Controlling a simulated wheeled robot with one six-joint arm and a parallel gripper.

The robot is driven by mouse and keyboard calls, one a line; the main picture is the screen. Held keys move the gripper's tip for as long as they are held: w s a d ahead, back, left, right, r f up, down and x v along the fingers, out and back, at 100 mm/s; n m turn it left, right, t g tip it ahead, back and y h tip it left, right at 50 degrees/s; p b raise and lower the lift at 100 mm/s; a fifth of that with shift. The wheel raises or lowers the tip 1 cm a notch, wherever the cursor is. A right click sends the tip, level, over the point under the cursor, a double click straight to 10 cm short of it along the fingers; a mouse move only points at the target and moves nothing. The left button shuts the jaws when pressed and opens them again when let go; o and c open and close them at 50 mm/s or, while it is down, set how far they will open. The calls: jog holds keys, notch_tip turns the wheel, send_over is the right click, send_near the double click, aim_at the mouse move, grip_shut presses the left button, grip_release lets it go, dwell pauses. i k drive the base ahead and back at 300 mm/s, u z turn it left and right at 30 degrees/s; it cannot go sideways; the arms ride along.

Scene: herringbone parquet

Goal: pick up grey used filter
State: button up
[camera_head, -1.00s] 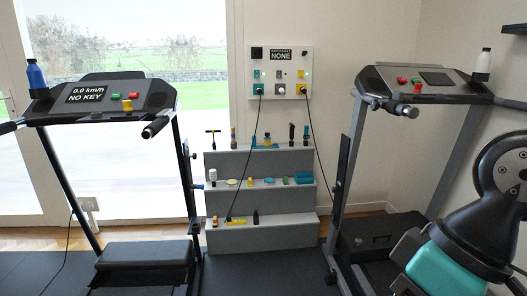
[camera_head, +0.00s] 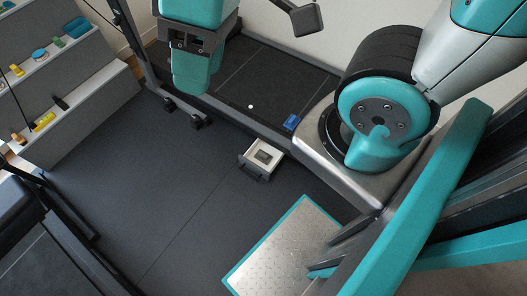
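A small pale drawer (camera_head: 247,160) stands pulled out low by the side of the treadmill deck, with a dark front. A grey item (camera_head: 264,156) lies inside it. It looks like the grey used filter, but it is too small to be sure. A teal and dark grey end part of my arm, which appears to be my gripper (camera_head: 193,75), hangs at the top, above and to the left of the drawer and well apart from it. I cannot make out a gap between its fingers or anything held.
The treadmill deck (camera_head: 240,75) carries a small blue object (camera_head: 291,122) and a white dot (camera_head: 250,106). A grey stepped shelf (camera_head: 95,110) with several small items stands at the upper left. The dark floor mat (camera_head: 160,190) in the middle is clear. My own base fills the lower right.

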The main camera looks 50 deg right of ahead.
aim_at(262, 156)
jog(key=z, duration=0.75)
jog(key=k, duration=1.05)
jog(key=u, duration=0.85)
